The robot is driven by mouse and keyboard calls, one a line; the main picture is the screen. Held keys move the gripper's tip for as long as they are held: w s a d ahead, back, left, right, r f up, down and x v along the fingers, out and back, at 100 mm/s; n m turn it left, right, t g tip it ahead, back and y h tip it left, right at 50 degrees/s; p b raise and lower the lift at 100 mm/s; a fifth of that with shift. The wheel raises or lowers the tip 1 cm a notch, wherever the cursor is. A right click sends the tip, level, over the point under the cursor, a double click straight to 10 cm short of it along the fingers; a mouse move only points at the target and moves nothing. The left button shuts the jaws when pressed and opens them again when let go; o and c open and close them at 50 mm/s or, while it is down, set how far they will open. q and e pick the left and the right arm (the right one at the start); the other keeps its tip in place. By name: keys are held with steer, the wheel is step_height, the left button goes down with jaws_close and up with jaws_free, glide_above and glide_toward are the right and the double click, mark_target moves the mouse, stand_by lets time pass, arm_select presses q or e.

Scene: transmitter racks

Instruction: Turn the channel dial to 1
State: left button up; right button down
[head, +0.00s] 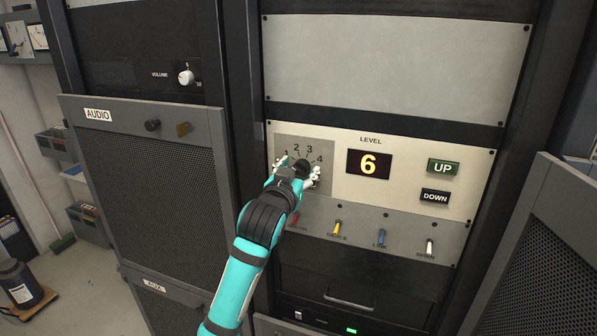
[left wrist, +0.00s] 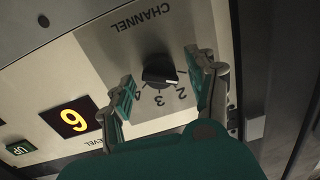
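The channel dial (head: 302,164) is a black knob on a grey plate in the rack panel, with numbers 1 to 4 around it. My left gripper (head: 298,168) is at the dial and partly covers the plate in the head view. In the left wrist view the dial (left wrist: 160,70) appears upside down under the word CHANNEL. The open fingers of my left gripper (left wrist: 165,86) stand on either side of the knob, with gaps between. The 4, 3 and 2 are readable there; the 1 is hidden by a finger. I cannot tell which number the knob points at. My right gripper is not in view.
A level display (head: 369,164) reads 6, beside the UP button (head: 442,167) and DOWN button (head: 435,197). Several coloured toggle switches, including a yellow one (head: 337,228), sit below the dial. A mesh AUDIO door (head: 150,200) stands left; another mesh panel (head: 545,250) stands right.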

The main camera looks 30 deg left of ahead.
arm_select(q)
steer(key=v, duration=1.2)
stand_by(0.3)
